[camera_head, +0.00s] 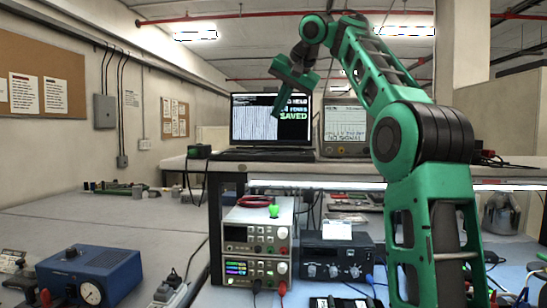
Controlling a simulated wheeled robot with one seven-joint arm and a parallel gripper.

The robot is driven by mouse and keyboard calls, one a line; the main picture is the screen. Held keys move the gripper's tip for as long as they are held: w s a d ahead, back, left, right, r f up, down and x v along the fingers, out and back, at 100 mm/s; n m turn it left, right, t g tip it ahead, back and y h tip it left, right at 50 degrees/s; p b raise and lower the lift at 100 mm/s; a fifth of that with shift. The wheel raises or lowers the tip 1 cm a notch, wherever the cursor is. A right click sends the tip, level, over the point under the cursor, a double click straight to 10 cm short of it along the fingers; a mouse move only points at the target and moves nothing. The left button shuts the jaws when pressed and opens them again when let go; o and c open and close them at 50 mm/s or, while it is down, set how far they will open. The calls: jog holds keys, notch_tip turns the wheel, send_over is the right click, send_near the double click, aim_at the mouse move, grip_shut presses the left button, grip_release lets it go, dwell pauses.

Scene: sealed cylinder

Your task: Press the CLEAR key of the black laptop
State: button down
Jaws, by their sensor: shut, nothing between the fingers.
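The black laptop (252,132) stands open on the raised bench shelf at the centre. Its screen shows small text on the left and large words, one reading "SAVED", on the right. Its keyboard (265,154) is seen nearly edge-on, so I cannot make out the CLEAR key. My green gripper (276,113) hangs from my arm in front of the screen, above the keyboard and apart from it in the picture. It is shut and empty, and it covers part of the screen.
A grey instrument reading "NO SIGNAL" (345,130) stands right of the laptop. Stacked power supplies (259,240) and a dark instrument (337,256) stand below. A blue device (90,274) sits at lower left.

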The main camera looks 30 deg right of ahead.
aim_at(277, 153)
jog(key=shift+f, duration=4.4)
jog(key=shift+f, duration=0.1)
jog(key=shift+f, duration=0.25)
jog(key=shift+f, duration=0.4)
jog(key=shift+r, duration=0.8)
jog(key=shift+r, duration=0.1)
